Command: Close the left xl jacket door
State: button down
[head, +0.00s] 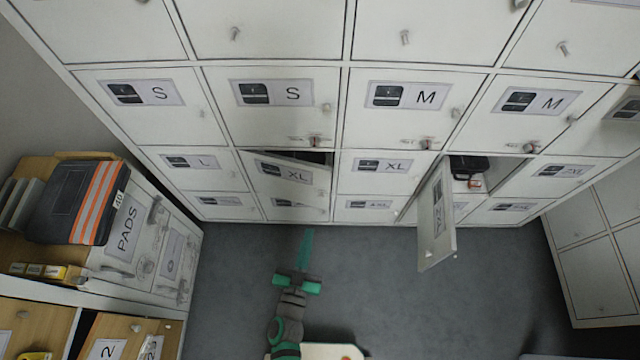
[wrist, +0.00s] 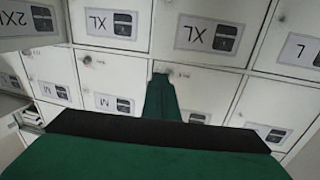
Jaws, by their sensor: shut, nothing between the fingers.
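The left XL jacket door (head: 290,178) is in the lower locker rows in the head view, between the L door and the other XL door. It stands slightly ajar, with a dark gap along its top right. In the wrist view the picture is upside down, and this XL door (wrist: 212,35) shows above the fingers. My gripper (head: 305,240) is shut and empty, with its teal fingers pointing toward the lockers just below this door in the picture. In the wrist view the gripper (wrist: 161,85) overlaps the locker fronts; I cannot tell whether it touches them.
A 2XL door (head: 436,215) stands wide open to the right, its compartment holding a dark item (head: 469,166). The other XL door (head: 383,172) is shut.

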jog(key=w+f, duration=0.2)
jog(key=w, duration=0.3)
jog(key=h, duration=0.1)
send_near(323, 175)
jog(key=x, duration=0.6)
jog(key=shift+w, duration=0.2)
jog(key=shift+d, duration=0.1)
